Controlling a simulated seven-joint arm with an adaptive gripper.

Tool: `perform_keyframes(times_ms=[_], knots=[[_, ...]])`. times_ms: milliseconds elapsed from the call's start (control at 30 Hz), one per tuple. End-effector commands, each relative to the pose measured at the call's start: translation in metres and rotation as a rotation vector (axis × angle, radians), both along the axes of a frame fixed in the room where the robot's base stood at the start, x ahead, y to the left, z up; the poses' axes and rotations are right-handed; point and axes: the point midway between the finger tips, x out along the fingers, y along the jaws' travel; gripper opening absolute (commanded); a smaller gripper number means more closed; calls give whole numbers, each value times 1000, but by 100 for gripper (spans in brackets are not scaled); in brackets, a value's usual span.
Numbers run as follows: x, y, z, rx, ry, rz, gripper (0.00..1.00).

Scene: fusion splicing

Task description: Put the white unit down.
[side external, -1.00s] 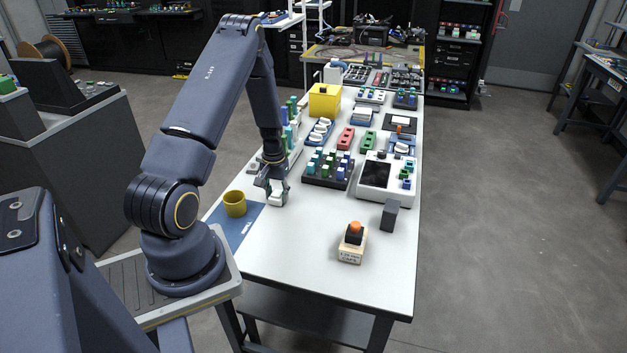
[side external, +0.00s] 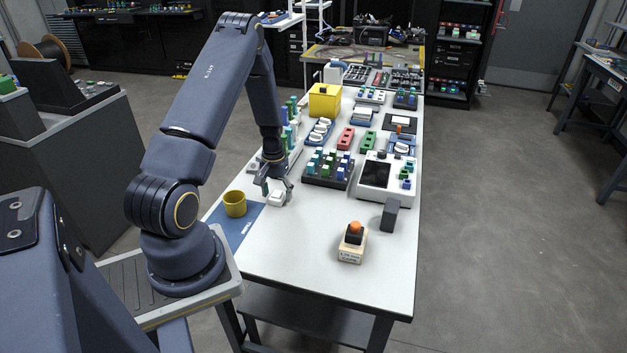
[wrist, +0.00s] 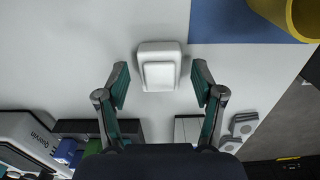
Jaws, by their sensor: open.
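The white unit (wrist: 159,68) is a small block with rounded edges and a raised square top. It rests flat on the white table. In the side external view the white unit (side external: 277,198) is to the right of the blue mat. My gripper (wrist: 160,82) is open, with one finger on each side of the unit and a visible gap to both. In the side external view my gripper (side external: 275,188) is low over the table at the unit.
A yellow cup (side external: 235,204) stands on a blue mat (side external: 246,226) to the left. A rack of coloured pegs (side external: 327,170) and a white device with a dark screen (side external: 385,182) stand behind. An orange-topped block (side external: 352,240) is at front right. The table's front is mostly clear.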

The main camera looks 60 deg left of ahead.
Motion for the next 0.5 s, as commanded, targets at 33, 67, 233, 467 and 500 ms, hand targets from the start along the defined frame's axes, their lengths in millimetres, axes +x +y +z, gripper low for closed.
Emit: perform_keyframes(times_ms=[33,67,233,467,500], knots=[[1,1,8,4,-3,0,68],[1,1,13,4,-3,0,68],[2,1,52,5,-5,-1,68],[1,1,97,4,-2,-1,68],[1,0,103,4,-2,-1,68]])
